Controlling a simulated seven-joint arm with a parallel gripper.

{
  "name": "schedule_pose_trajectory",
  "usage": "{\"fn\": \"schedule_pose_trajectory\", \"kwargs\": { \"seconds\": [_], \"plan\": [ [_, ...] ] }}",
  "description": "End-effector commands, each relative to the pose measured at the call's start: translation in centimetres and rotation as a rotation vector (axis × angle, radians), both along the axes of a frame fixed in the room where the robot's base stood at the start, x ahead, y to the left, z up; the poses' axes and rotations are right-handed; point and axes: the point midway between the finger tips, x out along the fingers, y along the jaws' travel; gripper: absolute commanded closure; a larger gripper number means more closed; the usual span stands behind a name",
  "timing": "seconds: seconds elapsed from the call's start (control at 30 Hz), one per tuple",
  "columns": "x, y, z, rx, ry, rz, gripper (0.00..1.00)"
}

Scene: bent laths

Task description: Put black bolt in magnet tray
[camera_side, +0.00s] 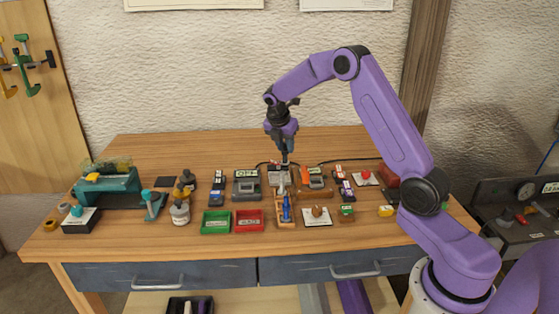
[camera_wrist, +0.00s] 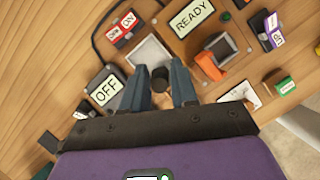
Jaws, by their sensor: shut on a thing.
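My gripper (camera_side: 285,160) points down over the middle of the bench. In the wrist view my gripper (camera_wrist: 160,84) has its two fingers on either side of a dark round-topped piece, the black bolt (camera_wrist: 160,77), and is shut on it. The bolt is too small to make out in the side view. A pale grey square tray with a dark rim, which looks like the magnet tray (camera_wrist: 149,53), lies just beyond the bolt in the wrist view. In the side view a grey tray (camera_side: 279,180) lies below the gripper. The bolt's height above it is unclear.
An orange tool (camera_wrist: 209,66) is close on the right. A green tray (camera_side: 216,230) and a red tray (camera_side: 249,229) sit nearer the front edge.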

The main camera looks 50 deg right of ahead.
Motion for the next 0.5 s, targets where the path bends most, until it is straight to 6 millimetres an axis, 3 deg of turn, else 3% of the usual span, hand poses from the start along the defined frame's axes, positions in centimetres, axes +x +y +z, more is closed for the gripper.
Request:
{"fn": "schedule_pose_trajectory", "kwargs": {
  "seconds": [0.2, 0.5],
  "plan": [
    [2.2, -0.8, -2.8, 0.0, -0.001, -0.002, 1.0],
    [3.2, -1.1, -4.1, -0.001, -0.002, -0.001, 1.0]
  ]
}}
